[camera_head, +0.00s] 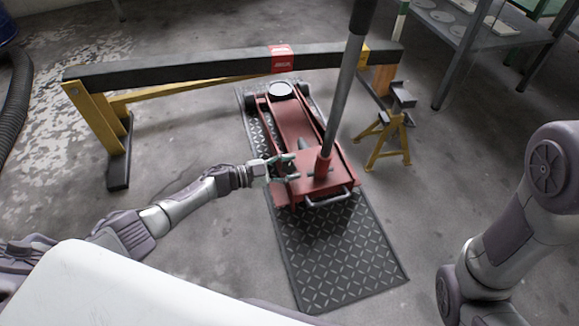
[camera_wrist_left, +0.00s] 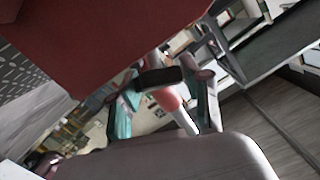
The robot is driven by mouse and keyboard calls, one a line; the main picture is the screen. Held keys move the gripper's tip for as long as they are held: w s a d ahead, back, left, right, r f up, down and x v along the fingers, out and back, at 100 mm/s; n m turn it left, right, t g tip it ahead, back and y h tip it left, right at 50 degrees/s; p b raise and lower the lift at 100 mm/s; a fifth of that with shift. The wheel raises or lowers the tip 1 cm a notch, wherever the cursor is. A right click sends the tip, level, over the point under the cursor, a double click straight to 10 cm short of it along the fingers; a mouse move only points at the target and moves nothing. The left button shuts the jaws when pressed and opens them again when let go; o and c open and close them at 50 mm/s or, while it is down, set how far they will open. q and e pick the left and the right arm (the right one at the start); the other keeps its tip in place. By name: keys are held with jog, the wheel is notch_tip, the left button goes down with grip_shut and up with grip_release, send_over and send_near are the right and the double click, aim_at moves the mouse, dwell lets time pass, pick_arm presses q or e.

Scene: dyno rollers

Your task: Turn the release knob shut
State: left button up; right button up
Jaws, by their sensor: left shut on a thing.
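A red floor jack (camera_head: 298,122) stands on a mat, with its long grey handle (camera_head: 343,90) rising from a red socket. My left gripper (camera_head: 284,168) is at the left side of the jack's rear end, with teal fingers. In the left wrist view, the teal fingers (camera_wrist_left: 165,88) are shut on a small dark piece, which looks like the release knob (camera_wrist_left: 160,77). The red jack body (camera_wrist_left: 110,40) fills the upper left of that view. In the head view the knob is hidden by the fingers. My right gripper is out of view; only its arm links show at the right.
The black diamond-plate mat (camera_head: 335,250) lies under the jack. A dark beam (camera_head: 190,68) on yellow legs stands behind. A yellow jack stand (camera_head: 388,135) is to the right. A grey table (camera_head: 470,30) stands at the back right.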

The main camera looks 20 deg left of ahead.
pick_arm(q)
jog(key=o, duration=1.2)
jog(key=v, duration=1.2)
